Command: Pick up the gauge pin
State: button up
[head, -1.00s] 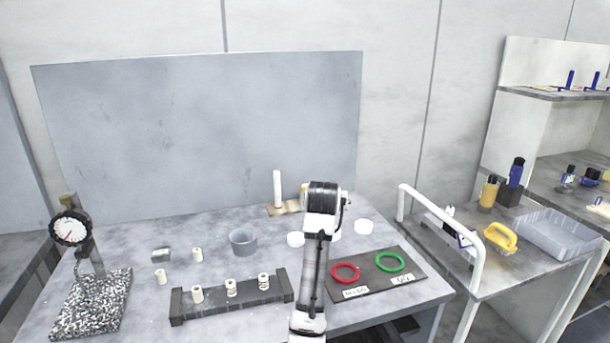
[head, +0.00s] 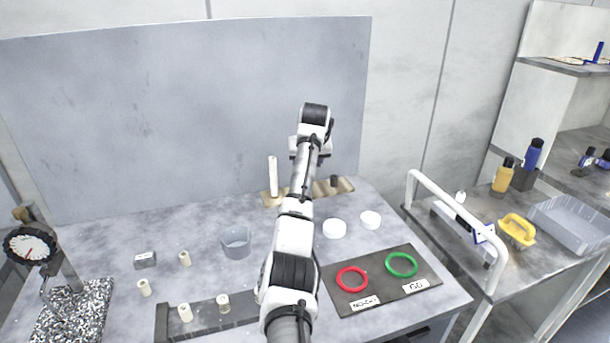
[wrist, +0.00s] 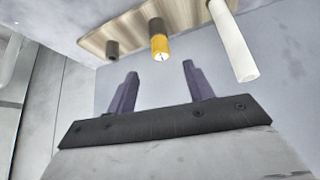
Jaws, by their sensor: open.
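A wooden stand (head: 345,185) lies at the back of the table and also shows at the top of the wrist view (wrist: 185,15). It bears a white rod (wrist: 234,45), a yellow piece with a dark part (wrist: 159,45) and a short dark piece (wrist: 112,48). The white rod (head: 273,177) and the dark piece (head: 334,181) also show in the head view; my arm hides the yellow one there. No piece is labelled as the gauge pin; the yellow one may be it. My gripper (wrist: 160,70) is open and empty, with the yellow piece beyond its fingertips, roughly between them.
A grey cup (head: 236,243), white round pieces (head: 335,229) and a dark mat (head: 385,290) with red and green rings are on the table. A dial gauge (head: 30,247) stands at the left. A grey panel (head: 190,110) rises behind the stand.

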jog(key=shift+p+x, duration=1.6)
jog(key=shift+x, duration=2.25)
jog(key=shift+s+a, duration=0.1)
jog(key=c, duration=1.1)
